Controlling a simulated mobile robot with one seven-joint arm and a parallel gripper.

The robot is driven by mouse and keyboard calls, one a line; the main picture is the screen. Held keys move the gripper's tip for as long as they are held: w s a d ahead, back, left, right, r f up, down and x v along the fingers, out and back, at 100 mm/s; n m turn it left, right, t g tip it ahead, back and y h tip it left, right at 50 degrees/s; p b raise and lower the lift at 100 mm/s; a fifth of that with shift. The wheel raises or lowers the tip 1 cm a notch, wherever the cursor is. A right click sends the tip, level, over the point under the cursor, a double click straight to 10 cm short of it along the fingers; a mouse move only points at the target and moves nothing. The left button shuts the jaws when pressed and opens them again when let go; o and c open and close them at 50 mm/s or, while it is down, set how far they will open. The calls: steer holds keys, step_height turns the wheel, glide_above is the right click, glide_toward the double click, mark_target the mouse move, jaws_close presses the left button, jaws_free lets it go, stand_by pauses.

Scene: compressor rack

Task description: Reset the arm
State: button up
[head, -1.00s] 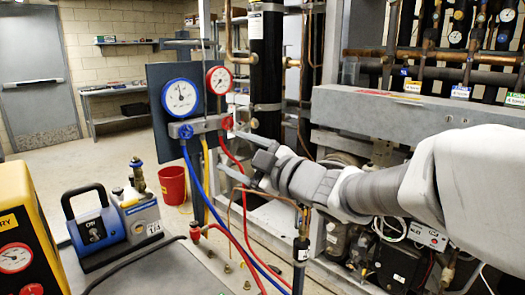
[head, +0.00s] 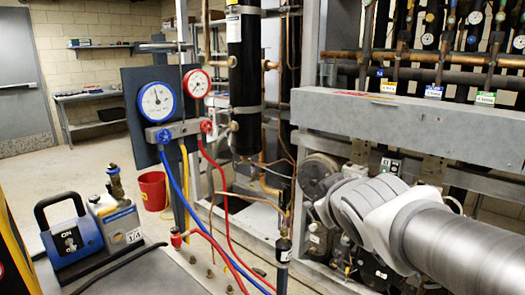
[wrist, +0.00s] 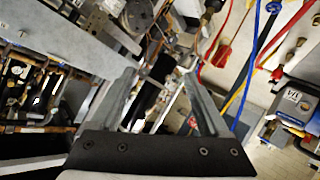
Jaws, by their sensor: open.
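My arm (head: 400,220) reaches in from the lower right of the head view, in front of the compressor rack. Its far end is folded away from the camera, so my gripper's fingers do not show there. In the wrist view my gripper (wrist: 160,78) has its two grey fingers spread apart with nothing held between them. Beyond the fingers are the rack's pipes and the gauge hoses, some distance off.
A gauge manifold (head: 178,130) with blue and red gauges and hoses stands left of my arm. A grey rack beam (head: 400,122) runs above it. A blue vacuum pump (head: 72,235) sits at lower left. A red bucket (head: 153,190) stands on open floor.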

steer(key=s+d+f+m+g, duration=0.1)
steer(key=s+f+m+g, duration=0.25)
steer(key=s, duration=0.55)
steer(key=s+d+f+m+g, duration=0.1)
steer(key=s+f+m+g, duration=0.15)
steer(key=s+f, duration=0.4)
step_height(320, 180, up, 19)
steer(key=s+g+p, duration=0.1)
steer(key=s+p, duration=0.1)
steer(key=p, duration=1.6)
steer(key=shift+s+r+p, duration=0.2)
steer(key=shift+s+p, duration=0.05)
steer(key=shift+p, duration=0.05)
steer(key=shift+f, duration=0.1)
steer(key=c, duration=0.5)
steer(key=shift+o, duration=0.2)
steer(key=shift+a+n, duration=0.15)
steer(key=shift+n, duration=0.15)
